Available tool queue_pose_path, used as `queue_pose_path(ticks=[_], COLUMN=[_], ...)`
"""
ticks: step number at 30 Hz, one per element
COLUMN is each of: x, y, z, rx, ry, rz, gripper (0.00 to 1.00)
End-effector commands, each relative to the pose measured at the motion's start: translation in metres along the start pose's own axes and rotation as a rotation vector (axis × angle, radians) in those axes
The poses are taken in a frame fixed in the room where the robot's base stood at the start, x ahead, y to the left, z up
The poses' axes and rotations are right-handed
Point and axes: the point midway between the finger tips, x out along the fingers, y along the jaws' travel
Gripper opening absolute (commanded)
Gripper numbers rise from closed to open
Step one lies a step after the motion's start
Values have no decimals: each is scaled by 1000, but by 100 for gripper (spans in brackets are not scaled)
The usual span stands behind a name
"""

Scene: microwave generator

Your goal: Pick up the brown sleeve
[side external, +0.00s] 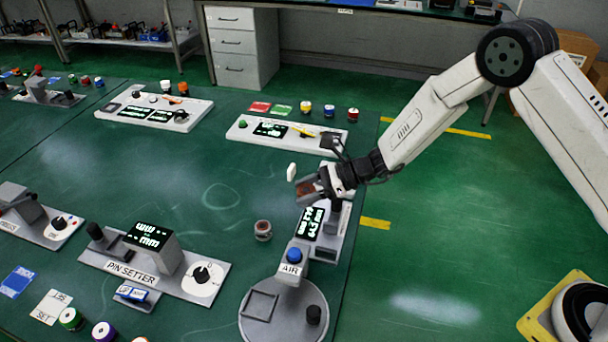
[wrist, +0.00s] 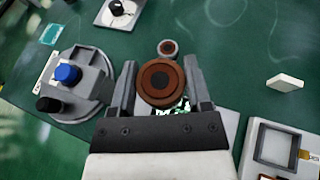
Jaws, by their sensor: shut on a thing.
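The brown sleeve (wrist: 160,83) is a round, reddish-brown ring-shaped piece with a dark centre. In the wrist view it sits between the two dark fingers of my gripper (wrist: 162,88), which is shut on it. In the side view my gripper (side external: 311,188) holds the sleeve (side external: 307,187) out over the green table, near the grey machine with the AIR label. The fingers partly cover it there. I cannot tell exactly how high it is.
A small grey-rimmed brown round piece (side external: 263,230) stands on the table. The AIR machine (side external: 291,268) with a blue button is near my gripper. A white slab (wrist: 285,82) lies to the right in the wrist view. The PIN SETTER (side external: 140,262) stands at left.

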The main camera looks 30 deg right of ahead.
Motion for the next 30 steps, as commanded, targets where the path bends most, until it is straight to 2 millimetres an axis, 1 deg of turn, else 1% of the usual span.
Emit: queue_pose_path(ticks=[3,10,30], x=[-8,-17,-18], y=[8,16,18], z=[2,4,4], rx=[1,0,0], ry=[-2,-2,-1], rz=[-1,-1,0], gripper=[1,1,1])
